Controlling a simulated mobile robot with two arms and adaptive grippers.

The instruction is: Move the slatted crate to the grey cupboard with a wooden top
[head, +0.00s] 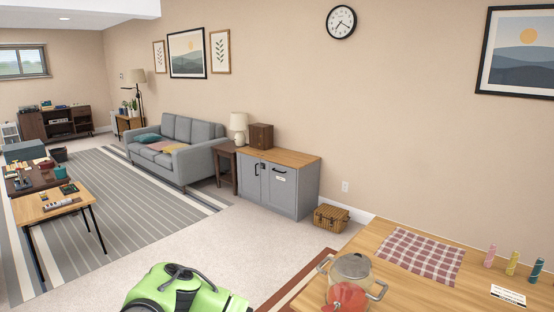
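The grey cupboard with a wooden top (297,158) stands against the beige wall, right of the sofa. Its two doors with dark handles face the room and look shut. A dark brown wooden box (261,136) sits on the back left part of its top; it is too small to tell whether it is slatted. I see no other thing that is clearly a slatted crate. Neither of my grippers is in view.
A wooden table (405,292) fills the lower right, with a checked cloth (422,257) and a lidded pot (350,282). A green vacuum-like machine (180,290) is at the bottom. A wicker basket (331,218) is on the floor. Carpet (240,232) before the cupboard is clear.

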